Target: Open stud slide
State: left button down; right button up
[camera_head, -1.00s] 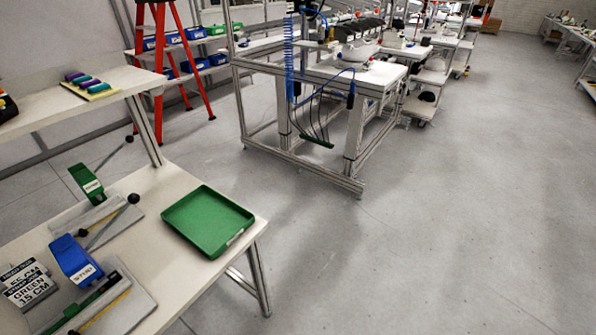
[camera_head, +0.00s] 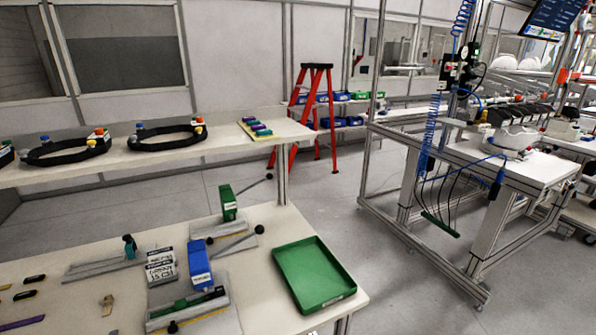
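A blue block with a white label, likely part of a stud fixture (camera_head: 199,263), stands on the white workbench (camera_head: 255,318) in the lower middle. In front of it is a grey base with a green strip (camera_head: 187,302). A green upright block fixture (camera_head: 228,203) stands behind it, with a grey plate and a black-knobbed lever (camera_head: 258,229). A smaller dark green fixture (camera_head: 129,246) sits on a grey plate to the left. I cannot tell which one is the stud slide, or whether it is open. Neither of my grippers is in view.
An empty green tray (camera_head: 312,274) lies at the bench's right end. Printed cards (camera_head: 161,266) stand beside the blue block. A raised shelf (camera_head: 215,148) holds black ring-shaped parts (camera_head: 168,134). Open floor lies right of the bench, before a metal-framed station (camera_head: 480,235).

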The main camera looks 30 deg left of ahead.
aim_at(170, 319)
jog(key=j+u, duration=0.1)
jog(key=u, duration=1.75)
jog(key=k+j, duration=0.05)
jog(key=j, duration=0.05)
